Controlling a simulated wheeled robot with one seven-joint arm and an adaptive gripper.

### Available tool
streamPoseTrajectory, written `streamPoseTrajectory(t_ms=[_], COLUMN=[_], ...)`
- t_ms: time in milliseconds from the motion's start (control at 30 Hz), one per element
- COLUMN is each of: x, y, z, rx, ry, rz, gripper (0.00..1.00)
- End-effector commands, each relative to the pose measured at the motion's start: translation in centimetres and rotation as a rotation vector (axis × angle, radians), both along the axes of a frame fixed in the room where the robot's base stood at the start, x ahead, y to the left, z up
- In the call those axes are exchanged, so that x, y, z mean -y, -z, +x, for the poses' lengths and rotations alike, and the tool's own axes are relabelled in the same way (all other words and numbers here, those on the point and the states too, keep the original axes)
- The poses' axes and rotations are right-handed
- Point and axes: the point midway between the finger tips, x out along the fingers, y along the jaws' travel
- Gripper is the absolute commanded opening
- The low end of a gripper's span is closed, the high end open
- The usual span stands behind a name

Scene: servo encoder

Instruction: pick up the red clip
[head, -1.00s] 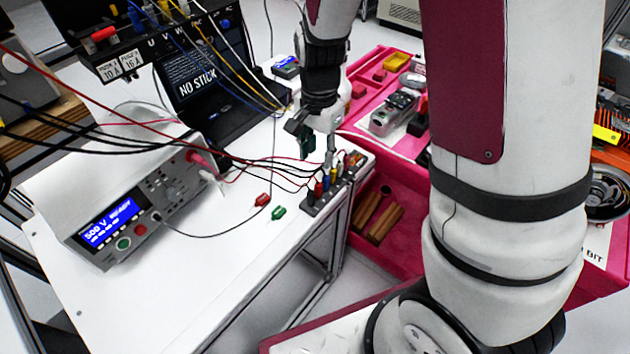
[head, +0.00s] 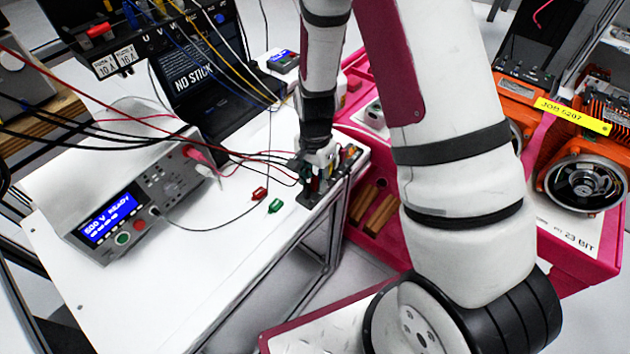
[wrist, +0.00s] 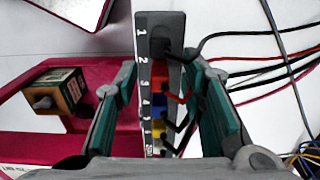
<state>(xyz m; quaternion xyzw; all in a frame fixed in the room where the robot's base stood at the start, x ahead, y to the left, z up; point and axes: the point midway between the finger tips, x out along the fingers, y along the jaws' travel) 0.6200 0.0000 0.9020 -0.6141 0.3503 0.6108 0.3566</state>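A row of colored clips sits on a dark numbered strip (wrist: 145,20); in the wrist view a red clip (wrist: 159,74) is between a black clip (wrist: 161,48) and a blue clip (wrist: 159,103). A yellow clip (wrist: 158,132) is nearer my gripper. My gripper (wrist: 158,82) is open, its green-padded fingers on either side of the strip, with visible gaps to the clips. In the head view my gripper (head: 314,172) is down at the strip and hides most of it. Another red clip (head: 260,193) lies loose on the white table (head: 215,275).
A green clip (head: 275,206) lies beside the loose red one. Red and black cables run from the strip toward the grey meter (head: 130,210). A pink bin (head: 385,250) adjoins the table's right edge. A small box (wrist: 55,92) lies left of my fingers.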

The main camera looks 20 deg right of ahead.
Motion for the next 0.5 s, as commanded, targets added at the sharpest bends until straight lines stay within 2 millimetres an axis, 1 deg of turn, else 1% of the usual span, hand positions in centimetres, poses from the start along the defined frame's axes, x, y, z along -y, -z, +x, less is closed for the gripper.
streamPoseTrajectory(t_ms=[100, 300, 467, 500], x=[0.01, 0.00, 0.00, 0.01], y=[0.45, 0.45, 0.44, 0.44], z=[0.00, 0.02, 0.02, 0.01], rx=[0.000, 0.001, 0.001, 0.000], ry=[0.000, 0.000, 0.000, 0.000], rz=[0.000, 0.000, 0.001, 0.000], gripper=[0.37, 0.37, 0.00, 0.00])
